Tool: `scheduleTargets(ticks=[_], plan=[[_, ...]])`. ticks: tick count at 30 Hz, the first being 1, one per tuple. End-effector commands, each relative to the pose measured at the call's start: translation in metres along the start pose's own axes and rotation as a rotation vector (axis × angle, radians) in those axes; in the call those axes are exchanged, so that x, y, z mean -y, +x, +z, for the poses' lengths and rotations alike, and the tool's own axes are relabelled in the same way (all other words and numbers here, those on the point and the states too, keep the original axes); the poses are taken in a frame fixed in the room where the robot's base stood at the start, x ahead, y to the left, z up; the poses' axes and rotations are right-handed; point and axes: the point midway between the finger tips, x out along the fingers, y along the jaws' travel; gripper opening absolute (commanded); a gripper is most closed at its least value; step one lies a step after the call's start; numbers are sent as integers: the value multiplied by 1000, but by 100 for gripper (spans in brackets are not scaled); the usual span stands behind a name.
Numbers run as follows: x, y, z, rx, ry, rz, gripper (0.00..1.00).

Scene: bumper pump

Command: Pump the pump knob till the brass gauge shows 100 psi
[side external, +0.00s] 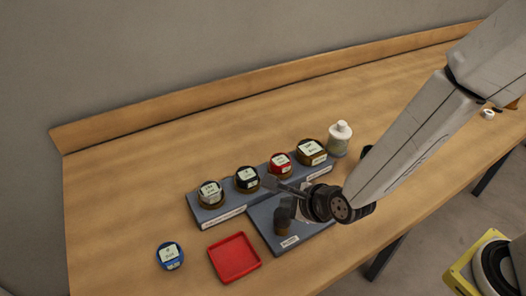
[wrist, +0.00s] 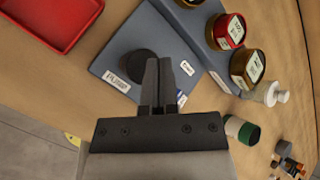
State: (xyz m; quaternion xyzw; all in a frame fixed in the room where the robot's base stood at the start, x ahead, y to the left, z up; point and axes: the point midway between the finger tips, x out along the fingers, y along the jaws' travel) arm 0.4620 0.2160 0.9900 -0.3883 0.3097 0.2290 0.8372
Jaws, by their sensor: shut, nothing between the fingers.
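The pump knob is a dark round cylinder (side external: 283,222) standing on a blue-grey plate (side external: 296,238). In the wrist view the knob (wrist: 138,64) sits just left of my fingertips, near a label reading PUMP. My gripper (side external: 272,183) is shut and empty, above the plate; in the wrist view its fingers (wrist: 160,65) overlap the knob's right edge. I cannot tell whether they touch it. The brass-rimmed gauge (side external: 311,150) is at the right end of a raised blue-grey stand; it also shows in the wrist view (wrist: 247,65). Its reading is too small to tell.
A red gauge (side external: 281,164), a black one (side external: 246,179) and another brownish one (side external: 210,193) share the stand. A red tray (side external: 234,257) and a blue round item (side external: 170,255) lie in front. A white-capped bottle (side external: 339,138) stands behind. The table's left side is clear.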

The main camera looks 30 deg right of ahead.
Motion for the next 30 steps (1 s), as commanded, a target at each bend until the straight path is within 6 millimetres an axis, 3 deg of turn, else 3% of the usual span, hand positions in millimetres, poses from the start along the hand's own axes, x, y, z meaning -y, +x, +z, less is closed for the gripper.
scheduleTargets(ticks=[18, 30], plan=[[21, -29, 21, 1, 1, 0, 0], [23, -32, 23, 0, 0, 1, 0]])
